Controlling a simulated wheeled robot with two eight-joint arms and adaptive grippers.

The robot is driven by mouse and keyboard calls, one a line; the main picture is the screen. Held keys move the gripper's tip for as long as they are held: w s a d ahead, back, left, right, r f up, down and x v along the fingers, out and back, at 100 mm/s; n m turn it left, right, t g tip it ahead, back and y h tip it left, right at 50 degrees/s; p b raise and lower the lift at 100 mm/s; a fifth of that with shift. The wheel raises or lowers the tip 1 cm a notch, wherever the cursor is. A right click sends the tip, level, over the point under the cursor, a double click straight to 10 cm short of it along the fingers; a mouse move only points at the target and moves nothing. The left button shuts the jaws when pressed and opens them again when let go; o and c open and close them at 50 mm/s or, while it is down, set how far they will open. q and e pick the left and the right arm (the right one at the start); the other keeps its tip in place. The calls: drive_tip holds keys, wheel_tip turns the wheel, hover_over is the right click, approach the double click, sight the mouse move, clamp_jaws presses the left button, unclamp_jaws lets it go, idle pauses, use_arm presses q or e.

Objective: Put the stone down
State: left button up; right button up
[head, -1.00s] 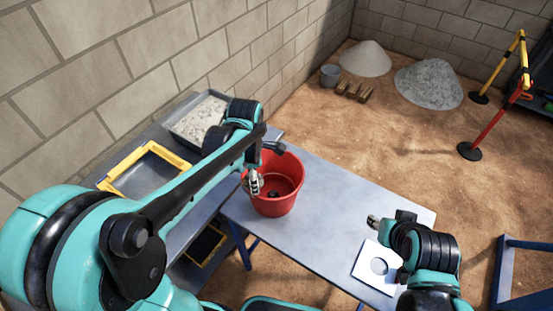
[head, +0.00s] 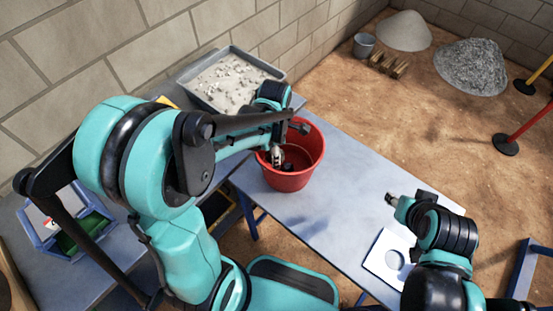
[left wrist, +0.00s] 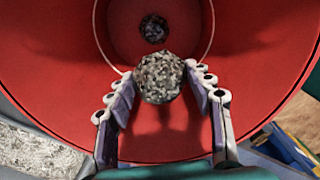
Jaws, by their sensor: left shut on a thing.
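In the left wrist view, a speckled grey stone (left wrist: 159,78) sits between the fingertips of my left gripper (left wrist: 162,92), which is shut on it. The red bucket (left wrist: 245,95) lies below it and fills most of that view. A darker stone (left wrist: 154,28) rests on the bucket's floor. In the head view, my left gripper (head: 277,157) is at the left inner side of the red bucket (head: 292,181); the held stone is hard to make out there. My right gripper (head: 391,199) is over the right part of the table, apart from the bucket, its fingers too small to judge.
The bucket stands on a grey table (head: 310,222). A tray of pale gravel (head: 228,82) is behind it to the left. A white plate with a round mark (head: 388,262) lies near my right arm. The table between bucket and plate is clear.

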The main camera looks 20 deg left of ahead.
use_arm(q)
wheel_tip(320, 180, down, 3)
drive_tip(key=shift+f+b, duration=0.2)
drive_tip(key=shift+b, duration=0.5)
drive_tip(key=shift+f, duration=0.15)
drive_tip(key=shift+f+b, duration=0.55)
drive_tip(key=o, duration=1.6)
drive_tip(key=shift+o, duration=0.2)
